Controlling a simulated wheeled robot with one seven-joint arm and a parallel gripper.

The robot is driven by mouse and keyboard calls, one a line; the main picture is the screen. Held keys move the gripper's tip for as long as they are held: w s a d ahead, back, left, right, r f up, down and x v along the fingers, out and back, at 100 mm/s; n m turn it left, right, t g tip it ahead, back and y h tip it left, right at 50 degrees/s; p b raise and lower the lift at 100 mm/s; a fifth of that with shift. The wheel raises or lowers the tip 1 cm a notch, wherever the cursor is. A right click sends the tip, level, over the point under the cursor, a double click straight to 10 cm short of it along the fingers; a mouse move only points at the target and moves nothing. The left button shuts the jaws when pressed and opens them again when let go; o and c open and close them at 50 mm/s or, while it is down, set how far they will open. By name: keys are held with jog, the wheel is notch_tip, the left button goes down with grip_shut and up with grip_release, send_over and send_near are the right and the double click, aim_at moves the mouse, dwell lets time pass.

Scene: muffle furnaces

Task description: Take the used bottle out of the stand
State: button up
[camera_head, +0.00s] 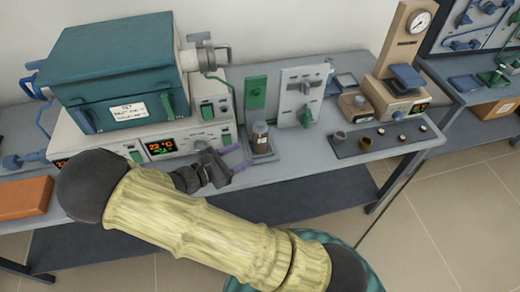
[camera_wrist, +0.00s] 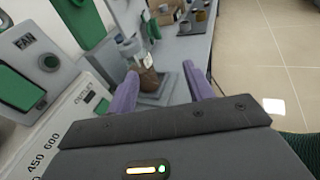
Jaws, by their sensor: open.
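The used bottle (camera_head: 260,132), small and brownish with a pale label and grey cap, stands upright in a grey stand (camera_head: 263,157) on the bench. In the wrist view the bottle (camera_wrist: 147,80) shows ahead, nearer the left purple finger, with the stand (camera_wrist: 173,88) around its foot. My gripper (camera_head: 245,157) is open and empty, just left of the stand. In the wrist view my gripper (camera_wrist: 160,72) has its two fingers spread wide. I cannot tell whether the bottle is between the fingertips or beyond them.
A teal furnace (camera_head: 110,70) on a control unit with a lit display (camera_head: 161,146) stands at the left. A white panel with a green knob (camera_head: 303,95) stands behind the stand. A dark tray (camera_head: 378,140) with small pots lies to the right. An orange block (camera_head: 22,196) lies far left.

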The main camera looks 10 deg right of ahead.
jog(key=a+n+t, duration=0.1)
jog(key=w+a+n+t, duration=0.1)
jog(key=a+f+t, duration=0.1)
jog(key=a, duration=0.1)
jog(key=shift+w+n+b, duration=0.2)
jog(key=shift+n+b, duration=0.2)
send_near(264, 126)
jog(key=w+d, duration=0.1)
jog(key=w+d+f, duration=0.2)
jog(key=shift+w+d, duration=0.35)
jog(key=shift+d, duration=0.05)
jog(key=x, duration=0.6)
jog(key=shift+r+p, duration=0.15)
jog(key=shift+p, duration=0.25)
jog(key=shift+a, duration=0.1)
